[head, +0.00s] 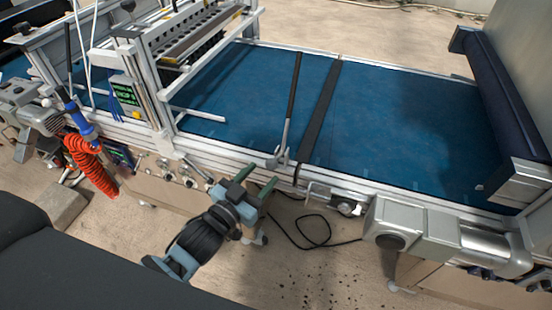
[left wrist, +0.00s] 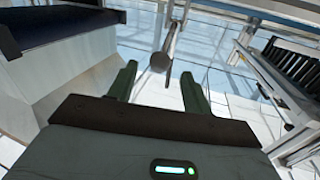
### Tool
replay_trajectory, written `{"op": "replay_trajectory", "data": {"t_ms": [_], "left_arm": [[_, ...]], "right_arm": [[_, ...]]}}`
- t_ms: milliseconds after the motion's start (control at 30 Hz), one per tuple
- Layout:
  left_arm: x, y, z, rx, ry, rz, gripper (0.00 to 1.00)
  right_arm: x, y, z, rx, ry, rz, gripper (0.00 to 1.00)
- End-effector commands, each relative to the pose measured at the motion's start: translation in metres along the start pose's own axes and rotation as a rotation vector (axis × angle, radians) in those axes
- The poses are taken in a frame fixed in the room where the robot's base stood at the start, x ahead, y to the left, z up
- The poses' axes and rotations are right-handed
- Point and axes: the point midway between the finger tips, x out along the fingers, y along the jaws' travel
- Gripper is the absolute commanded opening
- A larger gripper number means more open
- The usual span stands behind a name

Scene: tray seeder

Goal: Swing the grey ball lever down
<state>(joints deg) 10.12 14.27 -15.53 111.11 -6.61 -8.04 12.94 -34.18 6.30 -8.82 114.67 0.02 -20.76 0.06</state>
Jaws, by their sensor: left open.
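In the head view an upright lever with a long black rod (head: 293,88) and a grey foot (head: 284,145) stands at the near edge of the blue conveyor; I cannot make out a ball on it. My left gripper (head: 257,181) is open and empty, just in front of the conveyor's near rail, below and left of the lever foot. In the left wrist view a grey rod with a rounded grey end (left wrist: 160,62) shows beyond and between the open fingertips of my left gripper (left wrist: 158,73), apart from them. My right gripper is not in view.
The blue conveyor bed (head: 400,115) is bare apart from a dark crossbar (head: 320,110). The seeder frame (head: 160,110) rises at left, with a red coiled hose (head: 90,165) beside it. A grey motor housing (head: 395,225) juts out at right. A black cable (head: 312,240) lies on the floor.

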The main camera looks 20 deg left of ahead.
Motion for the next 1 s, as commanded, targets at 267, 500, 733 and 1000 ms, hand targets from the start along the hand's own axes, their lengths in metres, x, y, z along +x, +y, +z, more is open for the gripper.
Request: {"op": "replay_trajectory", "data": {"t_ms": [267, 500, 733, 1000], "left_arm": [[0.041, 0.0, -0.001, 0.001, 0.002, 0.0, 0.5], [0.067, 0.0, 0.0, 0.001, 0.0, 0.0, 0.5], [0.072, 0.0, 0.0, 0.0, -0.001, 0.0, 0.5], [0.072, 0.0, 0.0, 0.0, -0.001, 0.0, 0.34]], "right_arm": [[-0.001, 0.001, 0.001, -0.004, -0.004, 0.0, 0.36], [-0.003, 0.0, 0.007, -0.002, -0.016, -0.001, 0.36], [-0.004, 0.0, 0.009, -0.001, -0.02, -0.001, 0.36], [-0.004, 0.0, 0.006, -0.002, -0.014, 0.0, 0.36]]}}
